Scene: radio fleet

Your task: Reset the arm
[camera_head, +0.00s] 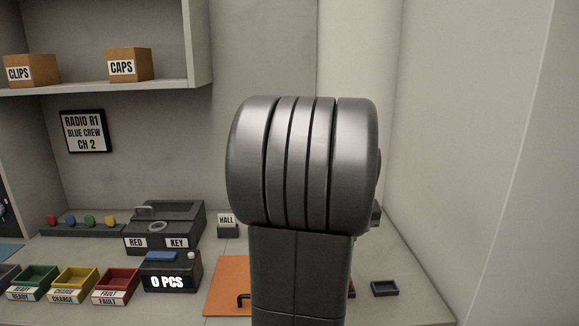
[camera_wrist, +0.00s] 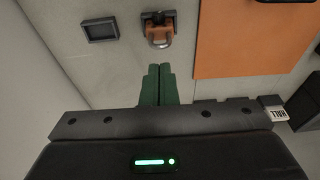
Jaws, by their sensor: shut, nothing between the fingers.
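My arm stands large in the middle of the head view and hides part of the counter; the gripper itself does not show there. In the wrist view my gripper (camera_wrist: 156,84) has two green fingers pressed together, with nothing between them. The fingers point toward a small dark block with a copper-coloured padlock-like piece (camera_wrist: 159,38), with bare counter visible between. They appear apart from it.
An orange mat (camera_head: 228,284) lies on the counter, partly behind my arm. A small dark tray (camera_head: 384,289) sits to its right. Green (camera_head: 33,281), yellow (camera_head: 74,283) and red (camera_head: 116,285) bins, a counter box reading 0 PCS (camera_head: 171,272) and a RED KEY box (camera_head: 165,228) stand left. A wall rises at right.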

